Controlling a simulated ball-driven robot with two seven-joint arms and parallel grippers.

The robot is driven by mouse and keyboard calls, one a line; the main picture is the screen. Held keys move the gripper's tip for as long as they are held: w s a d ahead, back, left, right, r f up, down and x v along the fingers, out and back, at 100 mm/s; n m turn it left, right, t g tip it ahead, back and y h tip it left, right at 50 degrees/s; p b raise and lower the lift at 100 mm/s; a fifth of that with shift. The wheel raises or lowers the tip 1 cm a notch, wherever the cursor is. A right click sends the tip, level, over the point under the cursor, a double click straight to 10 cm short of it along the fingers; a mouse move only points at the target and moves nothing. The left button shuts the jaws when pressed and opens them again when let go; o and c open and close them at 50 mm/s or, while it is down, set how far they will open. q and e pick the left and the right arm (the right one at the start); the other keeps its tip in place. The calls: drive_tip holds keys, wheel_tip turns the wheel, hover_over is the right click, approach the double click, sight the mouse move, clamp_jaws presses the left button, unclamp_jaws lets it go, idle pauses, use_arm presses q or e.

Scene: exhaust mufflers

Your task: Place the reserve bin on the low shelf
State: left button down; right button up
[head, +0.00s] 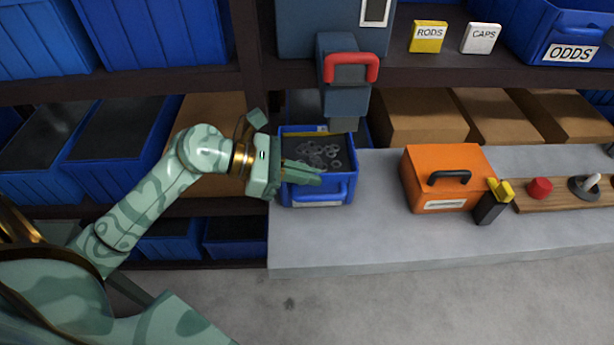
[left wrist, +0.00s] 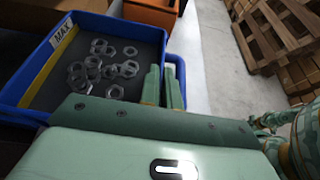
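A blue open bin (head: 286,146) holding several metal nuts (head: 322,153) stands at the left end of the grey bench. In the left wrist view, the bin (left wrist: 37,62) has a yellow strip marked MAX inside. My left gripper (head: 311,176) reaches in from the left at the bin's near wall. In the wrist view its fingers (left wrist: 164,84) are close together with blue rim showing by them; they look shut on that rim. My right gripper is not in view.
An orange box (head: 425,180) with a black handle stands on the grey bench (head: 380,235), next to a yellow-and-black object (head: 490,203) and a wooden board (head: 565,197). Shelves with blue bins (head: 120,145) and cardboard boxes (head: 420,115) stand behind. A red-handled device (head: 348,75) hangs above the bin.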

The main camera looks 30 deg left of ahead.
use_arm(q)
drive_tip(key=shift+f, duration=0.45)
drive_tip(key=shift+r, duration=0.1)
drive_tip(key=c, duration=1.6)
unclamp_jaws()
